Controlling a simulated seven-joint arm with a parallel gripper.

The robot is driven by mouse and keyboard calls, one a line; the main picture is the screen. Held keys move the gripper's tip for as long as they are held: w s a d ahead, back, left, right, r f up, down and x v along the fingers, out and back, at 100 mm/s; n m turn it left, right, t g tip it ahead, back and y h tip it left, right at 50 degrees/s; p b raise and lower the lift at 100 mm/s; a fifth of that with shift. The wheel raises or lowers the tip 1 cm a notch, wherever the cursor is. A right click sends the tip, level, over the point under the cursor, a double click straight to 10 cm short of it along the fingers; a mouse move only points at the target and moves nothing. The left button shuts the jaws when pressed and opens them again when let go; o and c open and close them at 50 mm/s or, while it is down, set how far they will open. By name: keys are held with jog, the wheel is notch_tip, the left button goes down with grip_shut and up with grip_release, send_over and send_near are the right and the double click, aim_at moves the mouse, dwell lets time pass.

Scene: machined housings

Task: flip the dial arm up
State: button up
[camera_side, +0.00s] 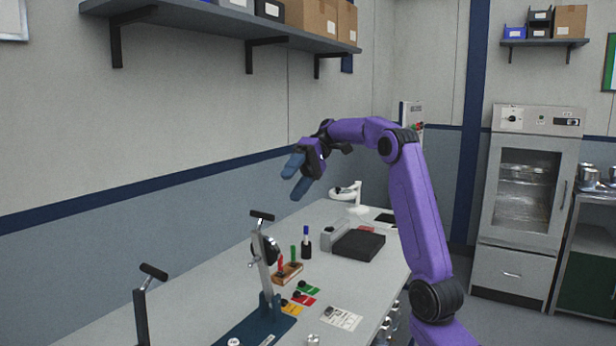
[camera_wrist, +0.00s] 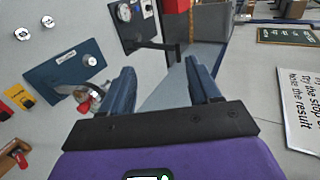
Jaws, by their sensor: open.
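My gripper (camera_side: 297,177) is open and empty, raised above the bench and apart from everything on it. In the side view, an upright metal post (camera_side: 264,280) with a black round part and a black T-handle (camera_side: 262,215) rises from a blue base plate (camera_side: 283,328). A second black T-handle (camera_side: 154,272) stands at the lower left. In the wrist view, both open fingers (camera_wrist: 159,78) show, and beyond them is a dark panel (camera_wrist: 128,35) with a round dial and a black arm (camera_wrist: 160,45). I cannot tell for sure which of these is the dial arm.
A wooden block (camera_side: 289,274) with red and green pegs, coloured tags (camera_side: 303,299), a black box (camera_side: 358,245) and a white paper (camera_side: 342,317) lie on the bench (camera_side: 207,310). A shelf (camera_side: 215,22) hangs above. The air around my gripper is free.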

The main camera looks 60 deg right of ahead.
jog(key=shift+s+a+r, duration=0.25)
jog(key=shift+s+r, duration=0.1)
jog(key=shift+s, duration=0.4)
jog(key=shift+s+a+r, duration=0.25)
jog(key=shift+s+r, duration=0.05)
jog(key=shift+s, duration=0.4)
jog(key=shift+s+a+r, duration=0.25)
jog(key=shift+s+r, duration=0.1)
jog(key=shift+s, duration=0.4)
jog(key=shift+a+f, duration=0.1)
jog(key=c, duration=0.7)
jog(key=shift+w+a+f+g+h, duration=0.2)
jog(key=shift+a+f+g+h, duration=0.1)
jog(key=shift+f, duration=0.15)
grip_shut()
jog(key=h, duration=2.5)
send_near(260, 216)
jog(key=x, duration=0.7)
